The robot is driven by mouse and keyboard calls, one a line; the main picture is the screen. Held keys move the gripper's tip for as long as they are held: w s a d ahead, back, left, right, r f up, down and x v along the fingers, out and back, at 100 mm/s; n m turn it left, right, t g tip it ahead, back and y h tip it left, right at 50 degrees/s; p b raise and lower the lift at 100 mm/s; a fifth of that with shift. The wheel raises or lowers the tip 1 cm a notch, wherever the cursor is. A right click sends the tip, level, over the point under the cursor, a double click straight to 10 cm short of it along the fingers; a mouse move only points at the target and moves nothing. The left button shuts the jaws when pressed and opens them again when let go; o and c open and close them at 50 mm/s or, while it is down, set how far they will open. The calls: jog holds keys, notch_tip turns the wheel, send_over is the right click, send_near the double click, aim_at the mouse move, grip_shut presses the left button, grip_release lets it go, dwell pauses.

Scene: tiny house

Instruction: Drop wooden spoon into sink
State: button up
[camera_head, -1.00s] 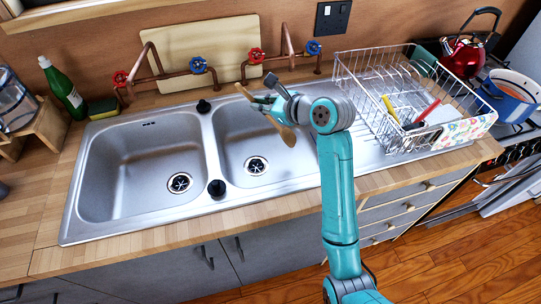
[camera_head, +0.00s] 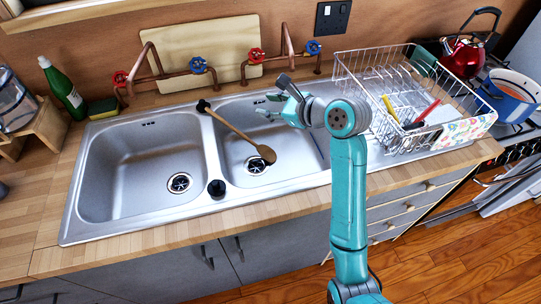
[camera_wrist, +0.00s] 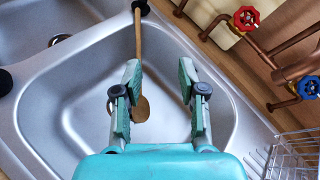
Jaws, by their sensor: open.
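The wooden spoon (camera_head: 236,131) lies slanted in the right basin of the metal sink (camera_head: 140,207). Its handle end rests at the rim by a black plug, and its bowl is down near the drain. In the wrist view the spoon (camera_wrist: 138,38) shows beyond and beside the left finger, which hides part of it. My gripper (camera_head: 274,98) is open and empty over the right side of the right basin, apart from the spoon. The wrist view shows both fingers of my gripper (camera_wrist: 159,75) spread with nothing between them.
A wire dish rack (camera_head: 405,100) with utensils stands right of the basin, close to my arm. Copper pipes with red and blue taps (camera_head: 198,65) rise behind the sink. A green bottle (camera_head: 63,90) stands at the left. The left basin (camera_head: 140,165) is empty.

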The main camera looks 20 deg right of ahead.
jog(key=v, duration=0.8)
jog(key=shift+s, duration=0.15)
jog(key=shift+d+r, duration=0.1)
